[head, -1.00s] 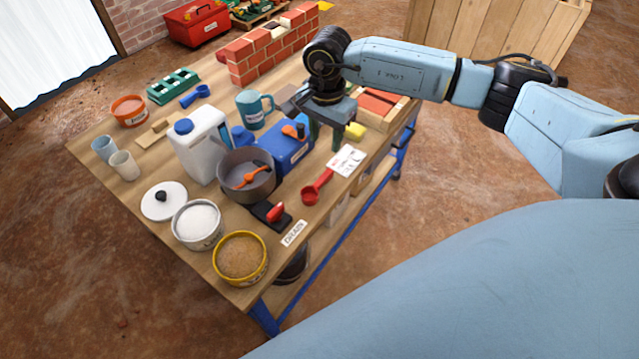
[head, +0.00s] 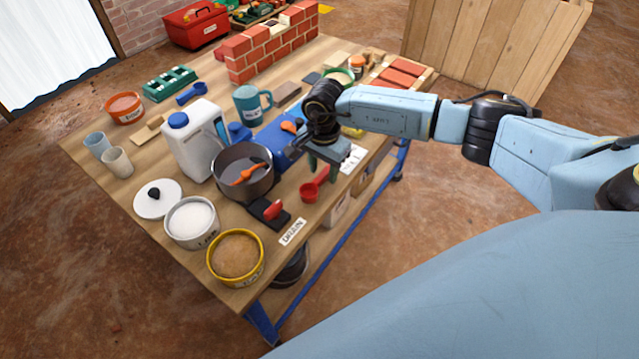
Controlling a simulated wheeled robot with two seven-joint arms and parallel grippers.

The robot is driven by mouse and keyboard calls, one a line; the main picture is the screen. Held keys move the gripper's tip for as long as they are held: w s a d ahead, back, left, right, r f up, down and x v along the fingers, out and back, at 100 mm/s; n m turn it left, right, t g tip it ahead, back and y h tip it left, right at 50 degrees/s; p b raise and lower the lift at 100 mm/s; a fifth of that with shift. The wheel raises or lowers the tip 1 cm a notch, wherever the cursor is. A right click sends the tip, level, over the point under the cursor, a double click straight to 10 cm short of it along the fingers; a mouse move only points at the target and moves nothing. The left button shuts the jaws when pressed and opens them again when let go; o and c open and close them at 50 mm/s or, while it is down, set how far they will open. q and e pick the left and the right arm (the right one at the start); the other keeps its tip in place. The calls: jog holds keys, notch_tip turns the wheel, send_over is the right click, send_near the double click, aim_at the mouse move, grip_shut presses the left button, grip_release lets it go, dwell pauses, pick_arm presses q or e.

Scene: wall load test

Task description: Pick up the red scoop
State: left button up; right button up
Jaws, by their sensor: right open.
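The red scoop (head: 309,192) lies on the table near its right front edge. Its round bowl faces the front and its handle runs back to the right. My right gripper (head: 327,168) is open, pointing down over the handle end. The gripper partly hides the handle. Whether the handle lies between the fingers or below them, I cannot tell. My left gripper is not in view.
A grey pot (head: 262,188) with an orange spoon (head: 247,173) and a black tool with a red part (head: 270,211) stand left of the scoop. A DRAIN label (head: 293,231) lies in front. A white card (head: 353,158) is at the right edge.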

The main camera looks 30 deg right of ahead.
aim_at(323, 174)
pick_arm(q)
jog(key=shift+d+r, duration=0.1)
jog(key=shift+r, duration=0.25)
pick_arm(e)
jog(key=shift+f, duration=0.35)
grip_shut()
jog(key=shift+r, duration=0.15)
jog(key=shift+r, duration=0.2)
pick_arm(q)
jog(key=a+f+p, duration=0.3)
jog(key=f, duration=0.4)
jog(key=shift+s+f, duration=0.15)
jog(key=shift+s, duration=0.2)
pick_arm(e)
notch_tip(323, 174, up, 9)
jog(key=shift+r, duration=0.2)
